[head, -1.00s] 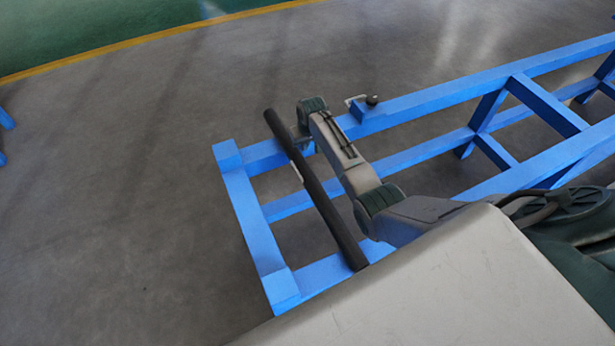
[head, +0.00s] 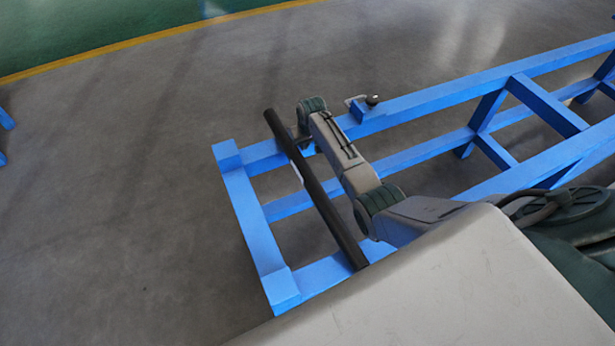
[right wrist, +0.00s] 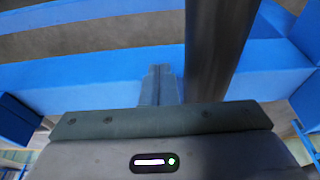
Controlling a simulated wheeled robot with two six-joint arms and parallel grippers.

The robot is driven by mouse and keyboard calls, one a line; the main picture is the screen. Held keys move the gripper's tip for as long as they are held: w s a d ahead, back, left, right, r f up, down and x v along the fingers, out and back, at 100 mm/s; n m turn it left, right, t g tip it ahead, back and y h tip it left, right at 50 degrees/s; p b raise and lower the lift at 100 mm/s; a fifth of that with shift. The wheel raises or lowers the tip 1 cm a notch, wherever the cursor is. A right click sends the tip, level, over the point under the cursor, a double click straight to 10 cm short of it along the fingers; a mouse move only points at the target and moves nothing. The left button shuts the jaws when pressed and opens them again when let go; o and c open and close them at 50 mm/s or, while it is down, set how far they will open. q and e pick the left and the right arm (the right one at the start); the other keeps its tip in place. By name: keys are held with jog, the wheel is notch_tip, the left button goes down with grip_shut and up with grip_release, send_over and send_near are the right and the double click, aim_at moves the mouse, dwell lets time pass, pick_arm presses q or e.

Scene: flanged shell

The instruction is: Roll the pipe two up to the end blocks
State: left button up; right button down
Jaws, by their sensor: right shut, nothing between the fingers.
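The pipe (head: 322,203) is a long dark tube lying across the two blue rails of the stand, a short way right of the end blocks. The far end block (head: 227,154) and the near end block (head: 282,286) sit at the stand's left corners, with a gap between them and the pipe. My right arm reaches over the frame to the pipe's right side. In the right wrist view my right gripper (right wrist: 160,86) is shut and empty, its fingers close beside the pipe (right wrist: 217,50); I cannot tell whether they touch. The left gripper is out of view.
The blue stand (head: 460,92) runs on to the upper right, with cross bars and open gaps between its rails. A small dark knob (head: 372,99) sits by a raised blue block on the far rail. The grey floor (head: 110,190) left of the stand is clear.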

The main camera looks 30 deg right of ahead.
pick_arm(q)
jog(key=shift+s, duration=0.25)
pick_arm(e)
jog(key=shift+a+p, duration=0.4)
jog(key=shift+a, duration=0.85)
jog(key=shift+w+a+p, duration=0.2)
jog(key=shift+a+p, duration=0.2)
jog(key=shift+a, duration=2.25)
jog(key=shift+w+a+p, duration=0.15)
jog(key=shift+a+p, duration=0.25)
jog(key=shift+a, duration=2.25)
jog(key=shift+w+a, duration=0.1)
jog(key=shift+a, duration=1.05)
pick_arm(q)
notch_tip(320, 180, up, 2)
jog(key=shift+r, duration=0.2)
